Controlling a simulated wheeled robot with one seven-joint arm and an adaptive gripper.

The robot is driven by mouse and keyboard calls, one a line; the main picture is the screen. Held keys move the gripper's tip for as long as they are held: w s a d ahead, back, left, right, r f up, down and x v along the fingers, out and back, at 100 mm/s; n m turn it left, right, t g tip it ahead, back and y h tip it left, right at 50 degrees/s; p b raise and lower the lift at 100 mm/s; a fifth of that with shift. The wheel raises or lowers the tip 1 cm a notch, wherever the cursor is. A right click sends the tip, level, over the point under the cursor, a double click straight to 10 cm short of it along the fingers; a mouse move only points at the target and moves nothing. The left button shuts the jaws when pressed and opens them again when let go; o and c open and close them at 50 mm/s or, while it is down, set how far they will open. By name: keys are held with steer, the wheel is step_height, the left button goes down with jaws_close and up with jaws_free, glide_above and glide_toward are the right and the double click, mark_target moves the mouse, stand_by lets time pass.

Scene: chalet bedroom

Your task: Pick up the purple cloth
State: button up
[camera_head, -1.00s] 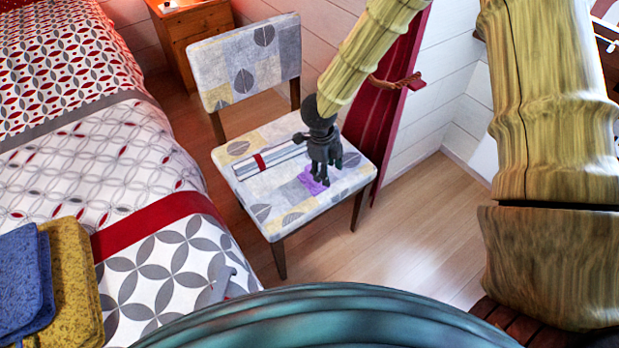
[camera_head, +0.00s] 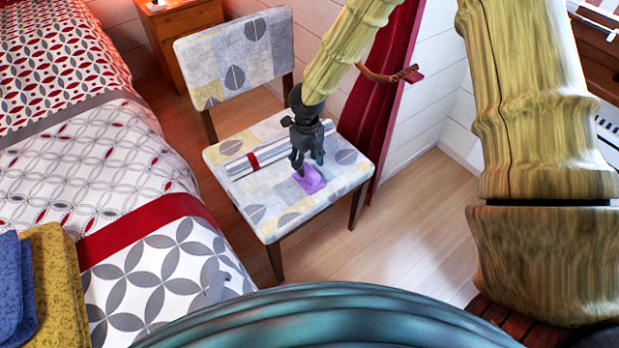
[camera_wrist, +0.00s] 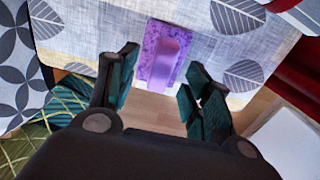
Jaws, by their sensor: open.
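The purple cloth (camera_head: 311,180) lies on the patterned seat of the chair (camera_head: 275,213), close to its front right part. In the wrist view the cloth (camera_wrist: 163,52) is a small purple piece with a paler raised strip along its middle. My gripper (camera_head: 308,172) is above the seat at the cloth, pointing down, and partly covers it in the head view. In the wrist view my gripper (camera_wrist: 158,92) has its fingers apart, with the cloth showing ahead of and between them. Nothing is held. I cannot tell the exact height above the cloth.
A striped rolled item with a red band (camera_head: 252,160) lies on the seat behind the cloth. The chair's backrest (camera_head: 236,58) rises behind it. A bed (camera_head: 95,170) stands to the left, with folded blue (camera_head: 12,285) and yellow (camera_head: 58,275) towels. A red curtain (camera_head: 372,110) hangs at the right.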

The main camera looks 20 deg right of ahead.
mark_target(309, 170)
steer(key=f, duration=0.3)
steer(key=f+b, duration=0.1)
steer(key=shift+s+d+f, duration=0.1)
steer(key=shift+d+f, duration=0.15)
steer(key=shift+f, duration=0.15)
jaws_close()
steer(key=shift+r, duration=0.15)
